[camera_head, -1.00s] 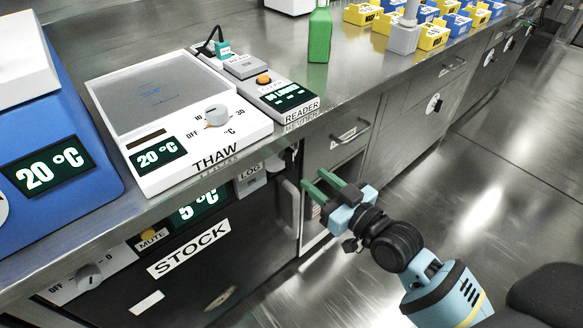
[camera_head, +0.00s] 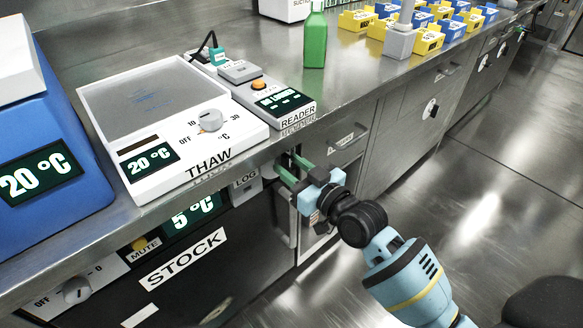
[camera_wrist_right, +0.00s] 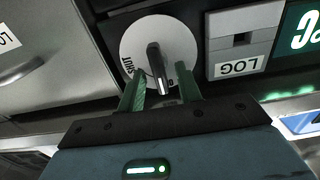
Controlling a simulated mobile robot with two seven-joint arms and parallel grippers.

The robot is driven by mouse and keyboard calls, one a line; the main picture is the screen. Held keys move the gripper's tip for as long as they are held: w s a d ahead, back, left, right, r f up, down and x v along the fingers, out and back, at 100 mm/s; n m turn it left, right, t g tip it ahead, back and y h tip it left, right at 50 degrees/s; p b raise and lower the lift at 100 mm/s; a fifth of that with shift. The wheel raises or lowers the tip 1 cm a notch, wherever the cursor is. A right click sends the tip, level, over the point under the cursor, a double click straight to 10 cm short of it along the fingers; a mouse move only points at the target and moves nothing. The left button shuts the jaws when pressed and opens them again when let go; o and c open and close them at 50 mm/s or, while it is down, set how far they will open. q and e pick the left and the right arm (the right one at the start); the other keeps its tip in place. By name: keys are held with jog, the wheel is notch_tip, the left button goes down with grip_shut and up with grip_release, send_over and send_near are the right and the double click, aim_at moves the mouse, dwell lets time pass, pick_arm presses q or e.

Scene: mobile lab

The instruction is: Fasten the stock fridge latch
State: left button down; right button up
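The stock fridge (camera_head: 235,285) is the dark-fronted unit under the bench at lower left, with a STOCK label and a 5 °C display. Its latch shows in the right wrist view as a white disc (camera_wrist_right: 130,45) with a dark, bar-shaped handle (camera_wrist_right: 157,66) and the word SHUT at its left edge. My right gripper (camera_head: 289,168) is at the fridge's upper right corner. In the right wrist view my right gripper (camera_wrist_right: 160,88) is open, its green fingers on either side of the handle's lower end; contact cannot be told. The left gripper is out of view.
The LOG box (camera_wrist_right: 240,42) sits right beside the latch disc. The bench edge, with the THAW plate (camera_head: 200,168) and READER (camera_head: 285,105), overhangs the fridge. A drawer (camera_head: 345,140) is to the right.

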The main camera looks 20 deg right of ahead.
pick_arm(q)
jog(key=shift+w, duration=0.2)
pick_arm(e)
grip_shut()
